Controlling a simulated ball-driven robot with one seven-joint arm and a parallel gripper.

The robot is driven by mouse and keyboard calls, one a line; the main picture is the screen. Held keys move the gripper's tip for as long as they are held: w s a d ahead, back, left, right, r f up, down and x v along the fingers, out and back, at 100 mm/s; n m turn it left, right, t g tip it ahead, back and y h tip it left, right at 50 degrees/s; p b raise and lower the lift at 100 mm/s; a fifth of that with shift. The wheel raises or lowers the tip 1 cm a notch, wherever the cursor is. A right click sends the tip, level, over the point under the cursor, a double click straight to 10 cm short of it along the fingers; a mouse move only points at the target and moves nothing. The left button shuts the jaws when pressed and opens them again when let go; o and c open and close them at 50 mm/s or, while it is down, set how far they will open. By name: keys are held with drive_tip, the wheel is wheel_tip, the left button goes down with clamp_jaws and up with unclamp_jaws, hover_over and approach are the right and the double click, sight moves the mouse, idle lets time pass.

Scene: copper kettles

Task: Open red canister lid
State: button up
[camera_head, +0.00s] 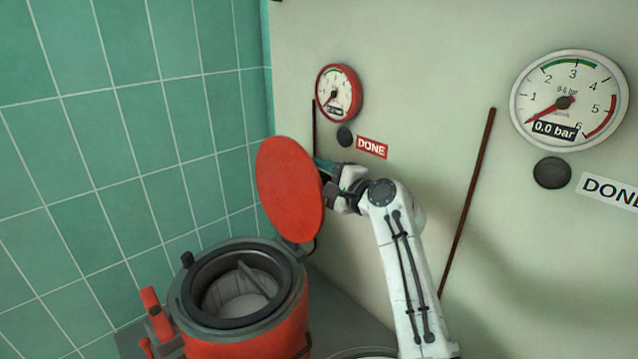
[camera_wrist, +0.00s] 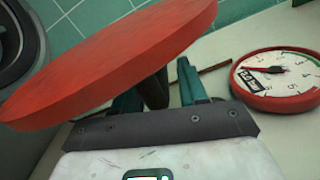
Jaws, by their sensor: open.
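The red canister (camera_head: 262,338) stands at lower left in the head view with its round mouth uncovered. Its red disc lid (camera_head: 288,190) stands tilted up, nearly upright, on the canister's right side. In the wrist view the lid (camera_wrist: 110,65) crosses the upper left, just beyond the fingers. My gripper (camera_head: 326,170) is behind the lid, on its right side, partly hidden by it. In the wrist view my gripper (camera_wrist: 158,92) has its teal fingers apart, with a dark piece between them near the lid. I cannot tell whether the fingers touch the lid.
A red-rimmed gauge (camera_head: 338,93), a dark button (camera_head: 345,137) and a red DONE label (camera_head: 371,147) are on the wall close to my gripper. A larger 0.0 bar gauge (camera_head: 590,100) is at right. The green tiled wall (camera_head: 120,150) borders the left.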

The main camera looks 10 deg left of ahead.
drive_tip(key=shift+w+a, duration=0.15)
drive_tip(key=shift+c, duration=0.3)
drive_tip(key=shift+r, duration=0.1)
clamp_jaws()
